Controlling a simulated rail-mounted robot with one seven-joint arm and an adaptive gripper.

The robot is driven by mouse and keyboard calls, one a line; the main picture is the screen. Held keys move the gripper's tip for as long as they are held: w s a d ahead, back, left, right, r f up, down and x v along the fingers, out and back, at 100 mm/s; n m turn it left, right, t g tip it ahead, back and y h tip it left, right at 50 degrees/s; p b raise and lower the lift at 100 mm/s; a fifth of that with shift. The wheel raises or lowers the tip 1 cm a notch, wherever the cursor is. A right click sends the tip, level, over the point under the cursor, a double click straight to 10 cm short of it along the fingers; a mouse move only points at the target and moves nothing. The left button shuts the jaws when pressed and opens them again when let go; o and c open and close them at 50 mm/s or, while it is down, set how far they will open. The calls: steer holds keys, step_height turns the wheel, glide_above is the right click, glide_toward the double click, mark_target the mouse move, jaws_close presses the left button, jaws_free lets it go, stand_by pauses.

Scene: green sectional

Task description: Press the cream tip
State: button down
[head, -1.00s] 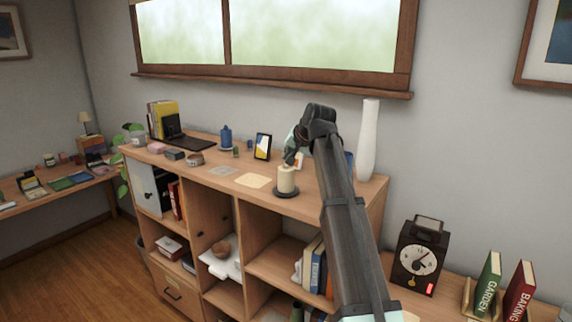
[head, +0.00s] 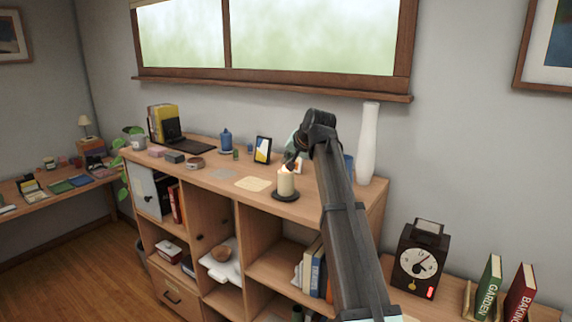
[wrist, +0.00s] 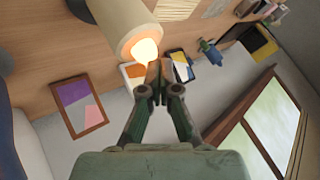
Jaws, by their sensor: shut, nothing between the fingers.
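A cream candle (head: 286,183) stands upright on a dark round holder (head: 285,196) on top of the wooden shelf unit. Its tip (wrist: 146,50) glows orange-white in the wrist view, where the candle's pale side (wrist: 125,22) also shows. My gripper (head: 289,163) is just above and beside the candle's top in the head view. In the wrist view the closed fingertips (wrist: 159,70) are next to the glowing tip, with nothing between them. I cannot tell whether they touch it. Part of the gripper is hidden behind my arm in the head view.
A white vase (head: 368,145) stands right of my arm, and a small picture frame (head: 262,149) stands behind and left of the candle. A purple-and-pink frame (wrist: 80,106) is near the fingers in the wrist view. A cream sheet (head: 253,184) lies flat left of the candle.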

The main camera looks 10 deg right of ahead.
steer(key=shift+f, duration=0.35)
stand_by(0.3)
steer(key=shift+s+f, duration=0.1)
steer(key=shift+f, duration=0.15)
stand_by(0.4)
steer(key=shift+r, duration=0.25)
steer(key=shift+w+r+p, duration=0.2)
steer(key=shift+r+p, duration=0.7)
steer(key=shift+r, duration=0.25)
steer(key=shift+r+p, duration=1)
steer(key=shift+r, duration=1)
